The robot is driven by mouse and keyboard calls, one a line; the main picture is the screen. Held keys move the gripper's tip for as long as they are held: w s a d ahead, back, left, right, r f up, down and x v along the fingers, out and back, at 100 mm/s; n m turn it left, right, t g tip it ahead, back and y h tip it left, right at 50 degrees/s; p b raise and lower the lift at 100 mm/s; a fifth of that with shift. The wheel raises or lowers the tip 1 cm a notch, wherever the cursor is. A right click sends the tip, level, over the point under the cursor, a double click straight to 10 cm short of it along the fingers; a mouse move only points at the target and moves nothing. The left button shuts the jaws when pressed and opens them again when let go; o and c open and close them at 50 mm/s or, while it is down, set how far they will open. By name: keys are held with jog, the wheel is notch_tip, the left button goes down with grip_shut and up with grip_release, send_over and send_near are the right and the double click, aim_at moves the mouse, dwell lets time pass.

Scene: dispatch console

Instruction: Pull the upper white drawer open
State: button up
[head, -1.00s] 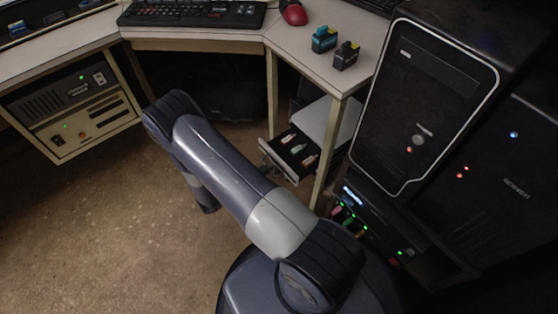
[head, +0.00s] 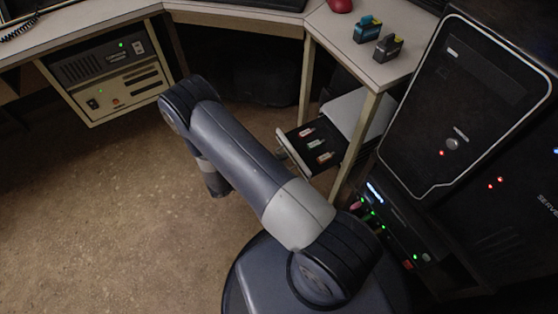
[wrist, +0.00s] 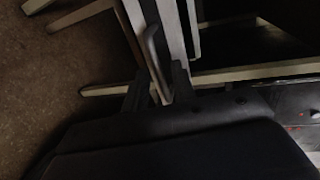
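The upper white drawer (head: 293,153) is under the right end of the desk in the head view. It stands partly pulled out, with its dark inside showing several small coloured sticks (head: 319,143). In the wrist view its grey bar handle (wrist: 152,50) runs along the pale drawer front (wrist: 172,40). My gripper (wrist: 158,88) has its two dark fingers apart, with the near end of the handle between them. I cannot tell whether either finger touches the handle.
A desk leg (head: 352,150) stands just right of the drawer. A black server tower (head: 460,110) and a low unit with green lights (head: 385,215) are on the right. A beige equipment box (head: 110,80) is at the left. The floor (head: 100,220) on the left is clear.

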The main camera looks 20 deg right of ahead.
jog(key=p+v, duration=0.2)
jog(key=v, duration=0.8)
jog(key=shift+a, duration=0.4)
jog(key=shift+b+x, duration=1)
jog(key=shift+x, duration=4.75)
jog(key=shift+s+r, duration=0.15)
